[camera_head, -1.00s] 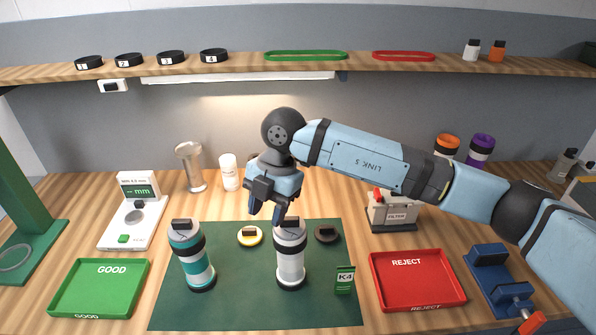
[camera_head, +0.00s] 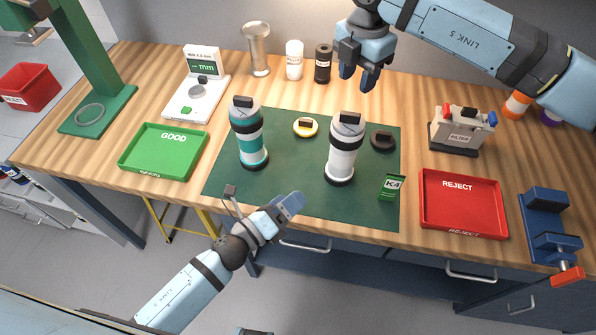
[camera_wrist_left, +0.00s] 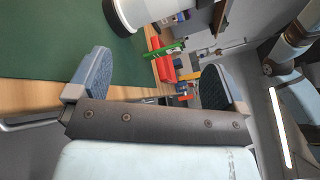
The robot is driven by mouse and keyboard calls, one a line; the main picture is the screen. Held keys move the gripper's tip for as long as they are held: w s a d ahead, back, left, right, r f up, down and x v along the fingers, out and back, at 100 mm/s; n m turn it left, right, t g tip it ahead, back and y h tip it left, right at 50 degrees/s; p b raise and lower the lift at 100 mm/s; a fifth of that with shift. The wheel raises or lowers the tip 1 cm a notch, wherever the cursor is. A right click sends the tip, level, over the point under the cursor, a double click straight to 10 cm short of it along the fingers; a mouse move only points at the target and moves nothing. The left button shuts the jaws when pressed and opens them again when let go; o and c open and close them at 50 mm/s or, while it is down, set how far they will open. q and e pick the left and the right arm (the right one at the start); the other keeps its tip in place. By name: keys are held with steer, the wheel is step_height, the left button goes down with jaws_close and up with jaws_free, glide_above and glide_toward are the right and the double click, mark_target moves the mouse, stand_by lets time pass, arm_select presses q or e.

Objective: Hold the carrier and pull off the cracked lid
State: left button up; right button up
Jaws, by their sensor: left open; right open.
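A white carrier (camera_head: 341,155) with black bands stands upright on the green mat (camera_head: 300,188). A teal carrier (camera_head: 250,140) stands to its left. Each has a lid with a dark block on top; I cannot make out a crack. My left gripper (camera_head: 292,202) is open and empty at the mat's front edge, below and left of the white carrier. The left wrist view shows its spread fingers (camera_wrist_left: 155,82) and the lower part of the white carrier (camera_wrist_left: 145,10) beyond, apart from them. My right gripper (camera_head: 358,75) is open and empty, above and behind the white carrier.
A yellow disc (camera_head: 305,127), a dark disc (camera_head: 382,140) and a green K4 packet (camera_head: 392,187) lie around the carriers. A green GOOD tray (camera_head: 128,160) is left, a red REJECT tray (camera_head: 428,212) right. A blue clamp (camera_head: 545,215) stands far right.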

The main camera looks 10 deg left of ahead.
mark_target(345, 149)
arm_select(q)
steer(key=w+d+m+h, duration=0.1)
steer(key=w+d+m, duration=0.2)
steer(key=w+m, duration=0.1)
steer(key=w+d+r+m+g, duration=0.1)
steer(key=w+d+m, duration=0.3)
steer(key=w, duration=0.3)
steer(key=w+d+r+m+g+h, duration=0.1)
steer(key=w+d+m, duration=0.2)
steer(key=w+m, duration=0.2)
steer(key=shift+w+d+m+h, duration=0.3)
steer(key=shift+d+m, duration=0.05)
steer(key=shift+m, duration=0.05)
steer(key=c, duration=1.1)
steer(key=shift+c, duration=0.2)
